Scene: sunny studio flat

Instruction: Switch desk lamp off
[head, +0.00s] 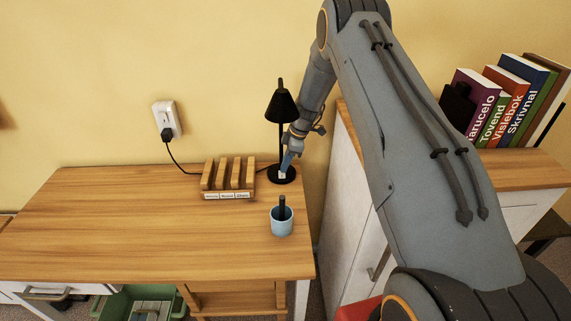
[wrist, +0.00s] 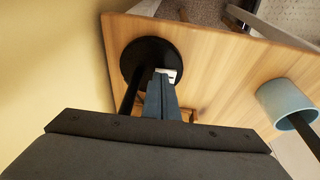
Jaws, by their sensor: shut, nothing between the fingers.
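The black desk lamp (head: 281,108) stands at the back right of the wooden desk, upright, with a cone shade on a thin stem. Its round black base (wrist: 138,60) shows in the wrist view, with a small white switch (wrist: 168,74) at the base's edge. My gripper (head: 287,163) is shut and empty, pointing down at the base beside the stem. In the wrist view its fingertips (wrist: 161,78) are at the white switch and partly cover it. I cannot tell whether they touch it. Whether the lamp is lit is not clear; no glow shows.
A light blue cup (head: 282,222) with a dark object in it stands in front of the lamp. A wooden rack (head: 228,182) is to the left. A cord runs to the wall socket (head: 167,118). Books (head: 510,95) stand on the cabinet at right. The desk's left half is clear.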

